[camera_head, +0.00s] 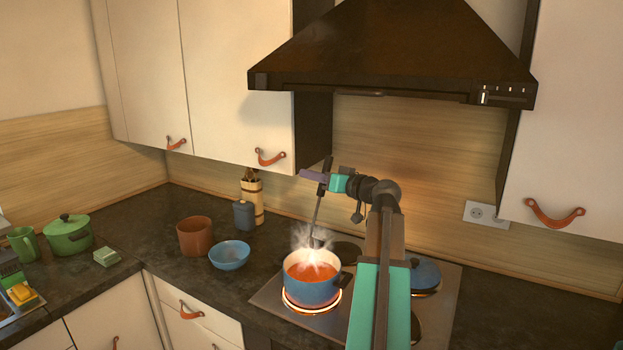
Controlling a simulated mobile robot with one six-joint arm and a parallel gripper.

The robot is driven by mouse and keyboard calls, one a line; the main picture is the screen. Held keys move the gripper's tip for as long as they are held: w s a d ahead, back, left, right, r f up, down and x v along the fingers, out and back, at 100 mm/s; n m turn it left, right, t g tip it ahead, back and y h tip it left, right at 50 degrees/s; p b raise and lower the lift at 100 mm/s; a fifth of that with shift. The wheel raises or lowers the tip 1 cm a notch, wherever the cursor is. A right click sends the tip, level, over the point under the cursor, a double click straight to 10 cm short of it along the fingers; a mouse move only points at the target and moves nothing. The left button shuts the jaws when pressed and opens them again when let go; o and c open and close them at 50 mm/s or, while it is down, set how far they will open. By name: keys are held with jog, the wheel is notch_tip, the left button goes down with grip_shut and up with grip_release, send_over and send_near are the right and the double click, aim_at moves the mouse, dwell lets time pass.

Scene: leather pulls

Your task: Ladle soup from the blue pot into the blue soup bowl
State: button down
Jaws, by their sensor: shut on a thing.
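The blue pot (309,292) stands on a glowing burner of the hob, with orange-red soup (312,272) inside and steam rising from it. The blue soup bowl (229,256) sits on the dark counter to the left of the pot and looks empty. My gripper (323,180) is above and behind the pot, shut on the upper handle of a dark ladle (317,212). The ladle hangs down steeply toward the back of the pot. Its lower end is blurred by steam, so I cannot tell whether its cup is in the soup.
A terracotta pot (195,237), a grey canister (243,215) and a utensil holder (252,195) stand behind the bowl. A blue lid (425,274) lies at the hob's right. The range hood (390,60) hangs above. A green pot (68,236) stands far left.

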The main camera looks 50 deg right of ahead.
jog(key=shift+f, duration=0.15)
notch_tip(320, 180, down, 12)
jog(key=b, duration=1)
jog(key=shift+f, duration=0.25)
dwell(0.7)
jog(key=shift+a+f, duration=0.1)
jog(key=shift+a, duration=0.05)
dwell(1.1)
jog(key=a+n+b, duration=0.6)
jog(key=a+b, duration=0.3)
jog(key=b, duration=0.1)
jog(key=shift+a+b, duration=0.25)
jog(key=shift+b, duration=0.05)
dwell(2.0)
